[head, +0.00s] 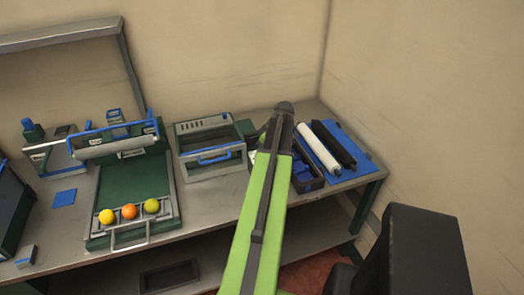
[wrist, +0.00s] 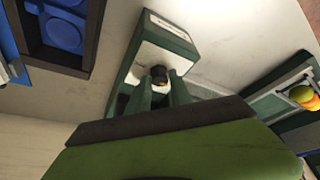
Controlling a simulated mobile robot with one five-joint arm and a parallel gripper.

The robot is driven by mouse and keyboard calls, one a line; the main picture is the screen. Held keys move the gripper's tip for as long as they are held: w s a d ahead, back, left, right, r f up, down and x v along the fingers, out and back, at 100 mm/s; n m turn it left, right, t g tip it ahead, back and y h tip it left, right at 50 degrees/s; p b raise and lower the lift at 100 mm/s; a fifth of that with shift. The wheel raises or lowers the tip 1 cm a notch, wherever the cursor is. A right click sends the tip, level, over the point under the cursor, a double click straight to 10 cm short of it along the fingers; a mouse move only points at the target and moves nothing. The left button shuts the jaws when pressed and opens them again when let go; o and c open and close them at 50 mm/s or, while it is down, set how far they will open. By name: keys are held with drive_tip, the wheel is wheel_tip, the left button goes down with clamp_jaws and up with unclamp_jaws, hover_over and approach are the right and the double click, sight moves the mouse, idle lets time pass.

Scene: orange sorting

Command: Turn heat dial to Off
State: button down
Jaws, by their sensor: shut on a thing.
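The heat dial (wrist: 159,71) is a small dark knob on the pale face of a green box (wrist: 136,48) in the wrist view. My gripper (wrist: 158,84) has its two green fingers at the dial, one on each side, and is shut on it. The dial's markings and pointer cannot be read. A white label with unreadable text sits on the box's upper edge. In the head view my arm covers the gripper and dial.
A grey machine with a blue handle (head: 214,158) stands left of my arm. A green tray (head: 112,190) holds three orange and yellow fruits (head: 129,212). Right of my arm lie a dark bin (head: 314,183) with blue pieces, a white roll (head: 318,150) and a black roll (head: 336,146).

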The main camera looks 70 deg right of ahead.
drive_tip(key=shift+w+n, duration=0.1)
drive_tip(key=shift+n, duration=0.3)
drive_tip(key=c, duration=1.2)
unclamp_jaws()
drive_tip(key=shift+o, duration=0.2)
drive_tip(key=d+p+v, duration=0.1)
drive_tip(key=p+v, duration=1.5)
drive_tip(key=v, duration=0.1)
drive_tip(key=shift+a+r, duration=0.2)
